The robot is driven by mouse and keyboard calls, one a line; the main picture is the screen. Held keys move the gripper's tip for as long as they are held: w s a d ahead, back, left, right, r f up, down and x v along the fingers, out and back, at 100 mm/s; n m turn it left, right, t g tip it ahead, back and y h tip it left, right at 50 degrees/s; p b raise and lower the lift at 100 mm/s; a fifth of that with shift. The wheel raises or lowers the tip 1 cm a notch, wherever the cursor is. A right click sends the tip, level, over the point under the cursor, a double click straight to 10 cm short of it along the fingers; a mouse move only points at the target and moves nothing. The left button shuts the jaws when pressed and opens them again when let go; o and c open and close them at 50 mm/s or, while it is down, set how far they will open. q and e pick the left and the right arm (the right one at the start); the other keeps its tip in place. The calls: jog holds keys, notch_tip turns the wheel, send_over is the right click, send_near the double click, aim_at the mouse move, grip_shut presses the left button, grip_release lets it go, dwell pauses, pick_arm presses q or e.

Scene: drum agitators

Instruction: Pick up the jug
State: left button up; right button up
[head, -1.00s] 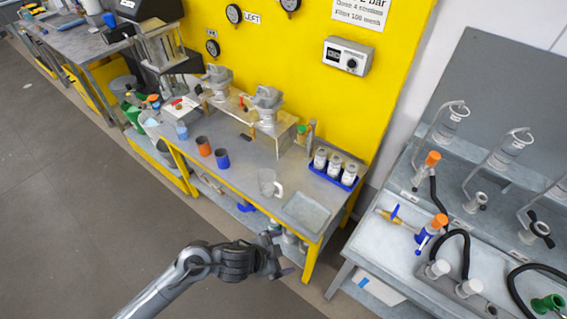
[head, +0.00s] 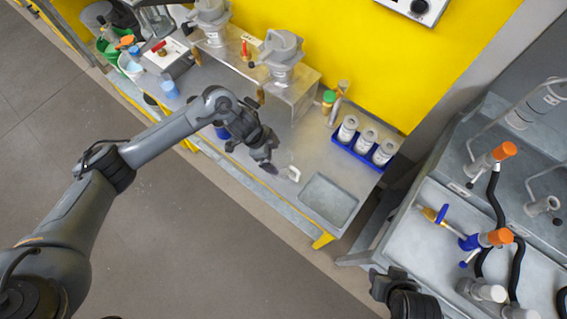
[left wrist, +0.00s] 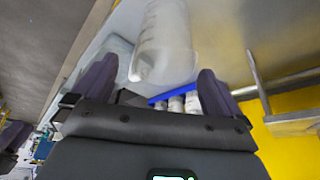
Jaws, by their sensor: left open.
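The jug is clear and whitish. In the head view, mainly its pale handle (head: 293,174) shows on the bench, because my left gripper hides much of the rest. In the left wrist view, the jug (left wrist: 165,40) lies ahead of the gap between my two dark fingers. My left gripper (head: 268,162) is open, with its fingers spread (left wrist: 155,90) and nothing clasped between them; contact with the jug cannot be told. My right gripper (head: 388,286) shows only in part at the lower right of the head view, and its jaws cannot be made out.
The steel bench has a shallow square tray (head: 328,200) right of the jug and a blue rack (head: 362,154) of white-capped jars behind. A blue cup (head: 222,132) is partly hidden by my left arm. Grey machines (head: 282,58) stand at the back.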

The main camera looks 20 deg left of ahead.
pick_arm(q)
jog(key=shift+w+b+x, duration=0.2)
jog(key=shift+x, duration=1.65)
jog(key=shift+w+b+x, duration=0.15)
jog(key=shift+x, duration=1.7)
jog(key=shift+d+r, duration=0.1)
jog(key=shift+c, duration=0.5)
jog(key=c, duration=0.7)
